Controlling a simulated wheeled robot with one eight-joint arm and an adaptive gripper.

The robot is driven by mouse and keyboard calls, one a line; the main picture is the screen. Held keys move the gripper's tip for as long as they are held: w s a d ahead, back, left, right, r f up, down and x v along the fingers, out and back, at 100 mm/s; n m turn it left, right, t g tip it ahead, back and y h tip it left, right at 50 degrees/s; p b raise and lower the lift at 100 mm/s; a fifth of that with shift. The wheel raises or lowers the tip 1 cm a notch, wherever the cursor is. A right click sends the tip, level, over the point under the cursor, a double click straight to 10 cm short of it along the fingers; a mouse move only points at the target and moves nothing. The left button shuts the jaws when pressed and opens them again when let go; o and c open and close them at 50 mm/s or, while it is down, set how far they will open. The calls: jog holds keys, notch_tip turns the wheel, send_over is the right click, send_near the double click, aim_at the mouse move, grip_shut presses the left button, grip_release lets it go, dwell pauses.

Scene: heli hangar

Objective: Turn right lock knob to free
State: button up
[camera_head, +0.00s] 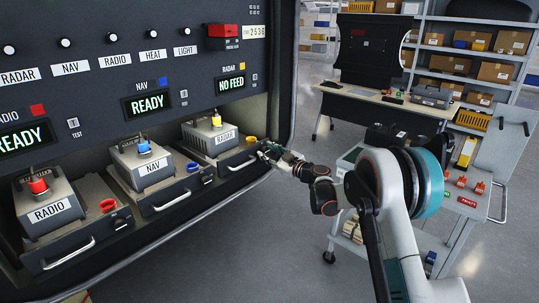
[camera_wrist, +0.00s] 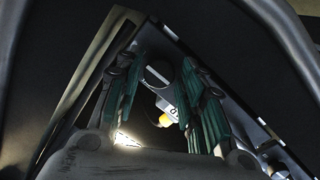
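The RADAR drawer (camera_head: 227,154) is the rightmost of three in the dark rack, with a grey RADAR box and a yellow plug on it. My gripper (camera_head: 267,153) is at the right end of this drawer's front. In the wrist view my gripper (camera_wrist: 158,72) is open, with one teal-padded finger on each side. A dark round knob (camera_wrist: 157,77) with a slot across its face shows between the fingers. Whether the pads touch it, I cannot tell. In the head view my gripper hides that spot. A yellow part (camera_wrist: 165,119) shows below the knob.
The NAV drawer (camera_head: 172,193) and RADIO drawer (camera_head: 75,237) lie to the left, with blue and red plugs. A tool cart (camera_head: 455,205) stands at right, behind my arm. A workbench (camera_head: 385,100) and shelves are farther back.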

jog(key=shift+c, duration=0.5)
jog(key=c, duration=0.7)
